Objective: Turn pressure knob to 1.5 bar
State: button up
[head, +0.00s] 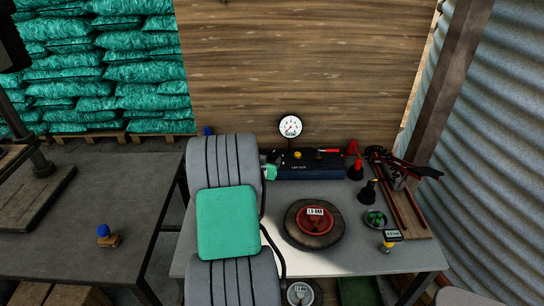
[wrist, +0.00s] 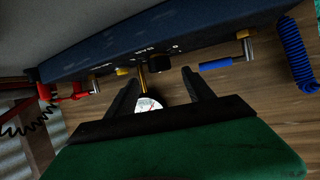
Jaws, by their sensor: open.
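The dark blue regulator box (head: 315,173) stands at the back of the white workbench, with a round white gauge (head: 291,126) above it. In the wrist view the box (wrist: 110,62) appears upside down. A small black knob (wrist: 160,63) sits on its face, with partly legible bar markings beside it. My gripper (wrist: 160,84) is open and empty, and the knob shows between its two black fingers, seemingly just beyond their tips. I cannot tell any contact. The gauge (wrist: 148,104) also shows between the fingers.
A red handle (wrist: 75,95) and a blue handle (wrist: 215,65) flank the knob. A coiled blue hose (wrist: 296,55) hangs at right.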

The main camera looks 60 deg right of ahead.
aim_at(271, 155)
jog(key=p+x, duration=0.1)
jog(key=x, duration=0.6)
jog(key=shift+d, duration=0.3)
jog(key=shift+w, duration=0.1)
grip_shut()
